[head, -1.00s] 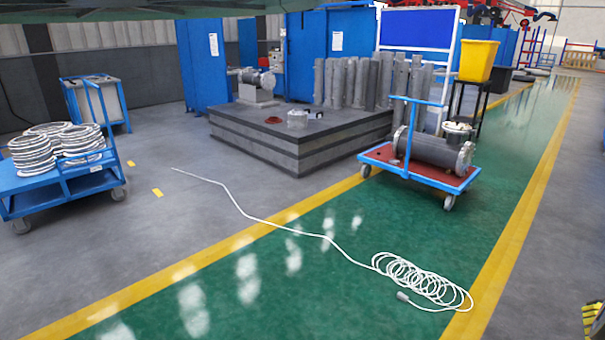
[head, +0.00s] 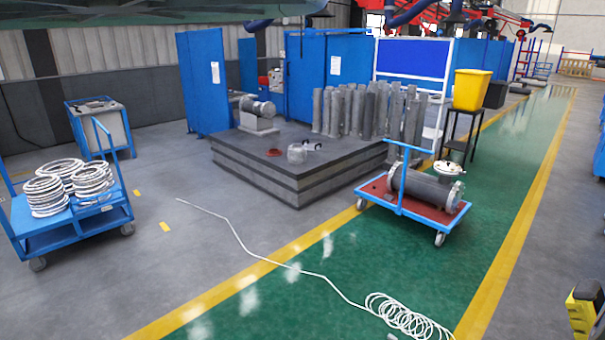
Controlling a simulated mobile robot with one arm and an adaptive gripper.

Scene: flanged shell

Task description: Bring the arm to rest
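My arm and gripper do not show in the head view, so the gripper's state is hidden. A grey flanged shell (head: 425,190) lies on its side on a blue cart with a red deck (head: 377,190), right of the middle. A pale round flanged part sits on top of the shell near its right end.
A white cable (head: 320,274) crosses the floor and green lane, ending in a coil (head: 405,315). A dark platform (head: 260,176) holds upright grey cylinders (head: 360,108). A blue cart (head: 85,222) with white coils stands left. A yellow-black object (head: 584,310) is cut off lower right.

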